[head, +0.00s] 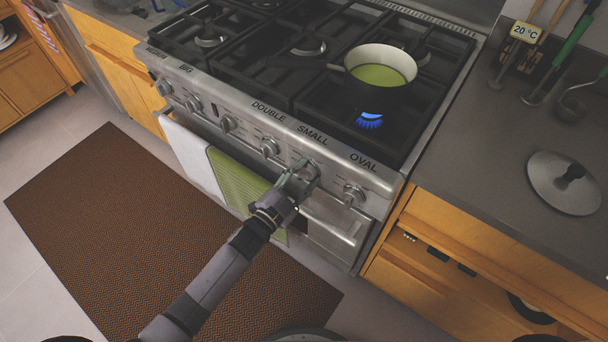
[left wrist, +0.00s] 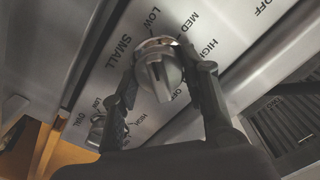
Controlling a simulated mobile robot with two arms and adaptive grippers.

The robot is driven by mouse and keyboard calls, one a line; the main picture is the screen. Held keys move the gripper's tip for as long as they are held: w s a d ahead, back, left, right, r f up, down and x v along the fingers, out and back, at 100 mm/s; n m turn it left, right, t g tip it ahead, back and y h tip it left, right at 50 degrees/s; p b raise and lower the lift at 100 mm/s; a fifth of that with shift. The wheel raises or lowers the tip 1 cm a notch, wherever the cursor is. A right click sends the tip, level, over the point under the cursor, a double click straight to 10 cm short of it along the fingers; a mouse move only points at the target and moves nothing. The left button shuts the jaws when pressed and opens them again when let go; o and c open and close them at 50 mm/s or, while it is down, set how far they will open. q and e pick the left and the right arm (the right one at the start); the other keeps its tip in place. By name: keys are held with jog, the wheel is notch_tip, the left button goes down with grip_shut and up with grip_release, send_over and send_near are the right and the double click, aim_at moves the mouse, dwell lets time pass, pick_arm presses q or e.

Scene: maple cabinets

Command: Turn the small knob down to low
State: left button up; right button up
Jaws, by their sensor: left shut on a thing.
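The small knob (left wrist: 158,70) is a round metal knob with a raised grip on the stove's front panel. LOW, MED, HIGH and SMALL are printed around it in the left wrist view. I cannot tell surely which mark its pointer faces. My left gripper (left wrist: 168,82) is shut on the knob, with one finger on each side. In the head view my left gripper (head: 296,182) reaches the panel below the SMALL label and partly covers the small knob (head: 309,168). My right gripper is not in view.
A dark pot (head: 378,92) with green contents stands over a blue flame (head: 370,120). The oval knob (head: 354,195) is to the right. A green towel (head: 236,180) hangs below the panel. A lid (head: 564,183) lies on the right counter. A brown mat (head: 150,225) covers the floor.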

pick_arm(q)
jog(key=o, duration=1.1)
jog(key=shift+o, duration=0.2)
jog(key=v, duration=1.2)
